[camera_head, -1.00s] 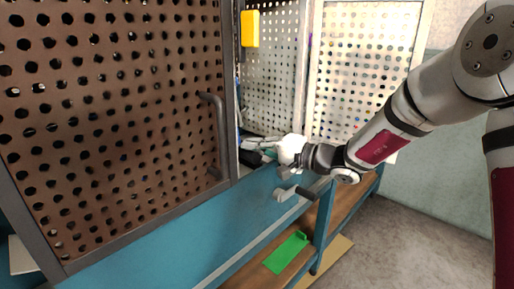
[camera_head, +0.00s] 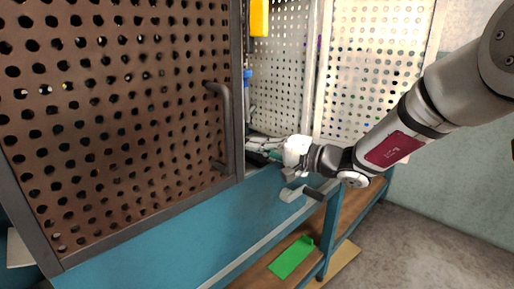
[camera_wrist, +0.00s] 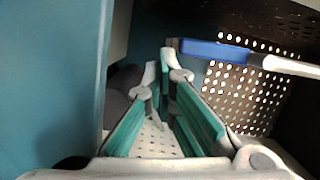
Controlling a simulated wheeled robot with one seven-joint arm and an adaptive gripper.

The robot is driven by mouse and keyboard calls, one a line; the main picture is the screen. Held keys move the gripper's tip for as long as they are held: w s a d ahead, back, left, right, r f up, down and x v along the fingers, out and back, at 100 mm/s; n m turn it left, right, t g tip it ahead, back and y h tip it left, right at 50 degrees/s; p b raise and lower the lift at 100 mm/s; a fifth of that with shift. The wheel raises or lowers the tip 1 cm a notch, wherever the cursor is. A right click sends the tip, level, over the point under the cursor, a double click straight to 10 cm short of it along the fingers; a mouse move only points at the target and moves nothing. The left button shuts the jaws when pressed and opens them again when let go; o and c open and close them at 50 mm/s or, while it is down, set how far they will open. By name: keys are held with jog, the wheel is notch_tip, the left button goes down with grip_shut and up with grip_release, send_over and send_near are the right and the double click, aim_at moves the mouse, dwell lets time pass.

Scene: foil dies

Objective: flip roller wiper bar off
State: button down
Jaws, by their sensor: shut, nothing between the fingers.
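I cannot tell for sure which part is the roller wiper bar. A blue bar with a pale metal end (camera_wrist: 218,52) crosses the upper right of the wrist view, beyond and right of my fingers. A pale crank or lever with a dark handle (camera_head: 313,193) sits on the front of the blue bench, below my wrist in the head view. My gripper (camera_wrist: 164,76), with teal finger pads, is shut and empty. In the head view my gripper (camera_head: 262,147) reaches behind the door's edge, low over the bench, and its tips are partly hidden.
A brown perforated door (camera_head: 120,120) with a dark handle (camera_head: 222,125) stands left of my gripper. Pale perforated panels (camera_head: 360,85) stand behind. A yellow object (camera_head: 259,18) hangs above. A green object (camera_head: 293,258) lies on the lower shelf. Floor is clear at right.

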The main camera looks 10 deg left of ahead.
jog(key=s+d, duration=0.1)
jog(key=d, duration=1)
jog(key=shift+d+r, duration=0.15)
jog(key=shift+d, duration=0.15)
